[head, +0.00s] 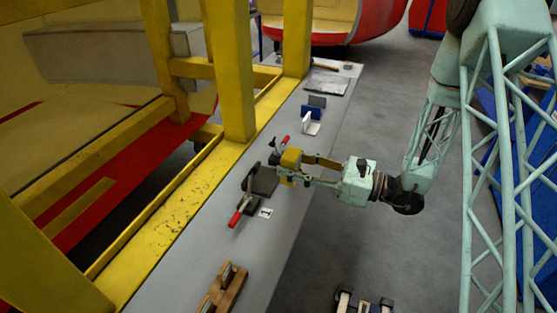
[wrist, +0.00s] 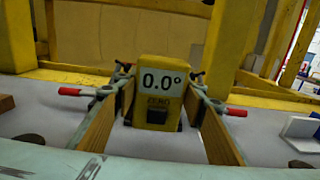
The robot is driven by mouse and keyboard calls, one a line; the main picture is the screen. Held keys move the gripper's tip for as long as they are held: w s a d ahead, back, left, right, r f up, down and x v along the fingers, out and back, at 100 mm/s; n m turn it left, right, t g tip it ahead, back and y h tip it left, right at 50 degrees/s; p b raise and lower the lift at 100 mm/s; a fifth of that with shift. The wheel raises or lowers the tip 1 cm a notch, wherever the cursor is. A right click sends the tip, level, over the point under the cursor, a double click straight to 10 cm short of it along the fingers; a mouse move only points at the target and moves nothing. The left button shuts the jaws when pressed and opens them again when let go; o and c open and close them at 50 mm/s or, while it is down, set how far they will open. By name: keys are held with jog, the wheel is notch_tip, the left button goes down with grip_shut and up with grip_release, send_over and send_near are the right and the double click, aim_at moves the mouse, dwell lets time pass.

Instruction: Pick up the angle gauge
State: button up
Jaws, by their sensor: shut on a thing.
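The angle gauge is a small yellow box (wrist: 152,112) with a display reading 0.0° and a dark square on its front. It stands upright between my gripper's fingers (wrist: 163,112) in the wrist view. In the head view the gauge (head: 291,157) is at the tips of my gripper (head: 290,167), which reaches in from the right over the grey bench. My gripper is shut on the gauge. Whether the gauge's underside touches anything is hard to tell.
Red-handled clamps (head: 237,214) and a dark plate (head: 263,182) lie beside the gripper on the grey bench (head: 262,254). A wooden block (head: 224,287) is nearer, a blue-and-white piece (head: 311,121) farther. Yellow frame posts (head: 229,70) border the bench's left side.

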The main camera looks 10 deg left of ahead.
jog(key=s+d, duration=0.1)
jog(key=d, duration=0.7)
jog(key=shift+s+d+p, duration=0.25)
jog(key=shift+d+p, duration=0.15)
dwell(0.5)
